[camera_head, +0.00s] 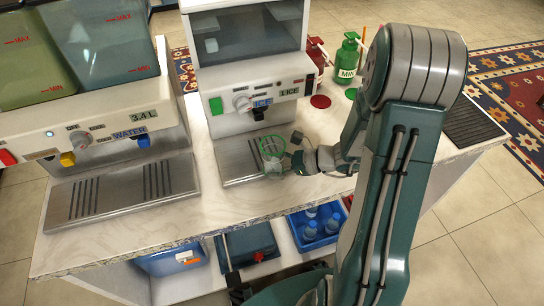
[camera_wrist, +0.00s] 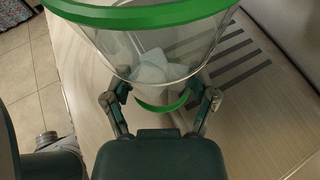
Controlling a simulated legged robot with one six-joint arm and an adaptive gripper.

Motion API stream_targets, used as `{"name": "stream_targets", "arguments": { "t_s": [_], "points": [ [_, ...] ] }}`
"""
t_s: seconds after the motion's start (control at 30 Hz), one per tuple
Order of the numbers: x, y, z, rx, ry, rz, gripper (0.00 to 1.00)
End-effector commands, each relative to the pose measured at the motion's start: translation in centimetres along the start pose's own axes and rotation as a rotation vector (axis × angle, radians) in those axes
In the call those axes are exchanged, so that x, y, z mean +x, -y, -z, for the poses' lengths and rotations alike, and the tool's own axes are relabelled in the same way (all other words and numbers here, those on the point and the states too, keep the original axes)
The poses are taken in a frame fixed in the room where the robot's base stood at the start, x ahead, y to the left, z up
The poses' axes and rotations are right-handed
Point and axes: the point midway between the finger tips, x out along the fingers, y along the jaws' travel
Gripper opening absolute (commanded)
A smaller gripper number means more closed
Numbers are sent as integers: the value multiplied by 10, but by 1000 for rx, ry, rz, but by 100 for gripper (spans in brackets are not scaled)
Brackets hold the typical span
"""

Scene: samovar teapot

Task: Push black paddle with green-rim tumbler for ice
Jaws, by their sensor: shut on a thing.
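The clear tumbler with a green rim (camera_head: 271,164) is over the drip tray of the ice machine (camera_head: 245,100). It also shows in the wrist view (camera_wrist: 110,50), rim toward the camera, with pale ice-like cubes (camera_wrist: 152,70) at its bottom. My gripper (camera_head: 286,162) is shut on the tumbler from the right; in the wrist view its two fingers (camera_wrist: 163,104) hold the lower part from both sides. The black paddle (camera_head: 258,114) shows small and dark below the ICE label, behind and above the tumbler. The tumbler appears apart from it.
The water dispenser (camera_head: 100,135) with its drip tray (camera_head: 125,190) stands at left. Green (camera_head: 348,55) and red (camera_head: 317,55) pump bottles stand behind my arm. A dark ribbed mat (camera_head: 474,120) lies at the right of the counter. The counter front (camera_head: 215,215) is clear.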

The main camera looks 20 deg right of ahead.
Motion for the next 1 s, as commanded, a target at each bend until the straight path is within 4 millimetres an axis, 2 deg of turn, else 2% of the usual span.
{"name": "stream_targets", "arguments": {
  "t_s": [0.5,1.0],
  "points": [
    [-21,-45,7,2,0,1,26],
    [-22,-46,7,1,0,0,26]
  ]
}}
